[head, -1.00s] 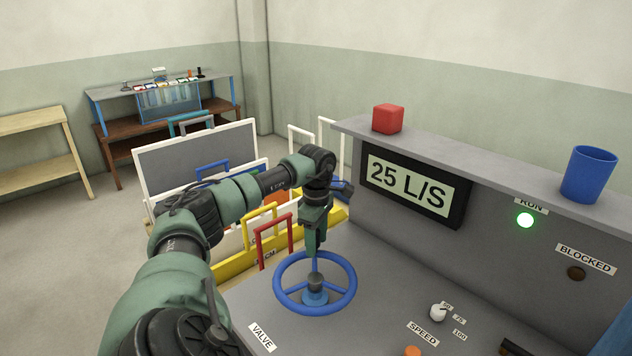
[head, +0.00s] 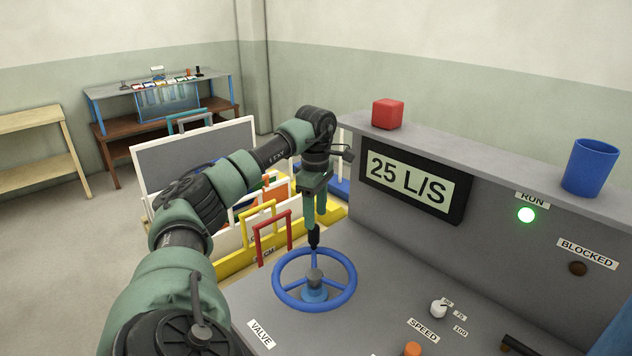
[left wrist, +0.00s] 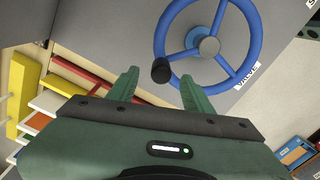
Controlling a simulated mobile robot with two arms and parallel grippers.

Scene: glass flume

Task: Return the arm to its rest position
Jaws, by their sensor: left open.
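My left arm reaches over the grey control panel (head: 400,285). Its gripper (head: 314,222) points down, just above the black knob (head: 314,238) on the rim of the blue valve handwheel (head: 347,292). In the left wrist view the two green fingers (left wrist: 160,82) are apart with nothing clamped. There the black knob (left wrist: 160,70) shows between the fingertips in the picture, and the blue wheel (left wrist: 257,40) lies beyond. The display (head: 410,185) reads 25 L/S and the green RUN lamp (head: 526,215) is lit. My right gripper is not in view.
A red cube (head: 387,114) and a blue cup (head: 590,167) stand on the panel's upper ledge. A white speed dial (head: 438,308) and an orange button (head: 412,349) are at the front. Framed panels in a yellow rack (head: 235,264) stand left of the panel.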

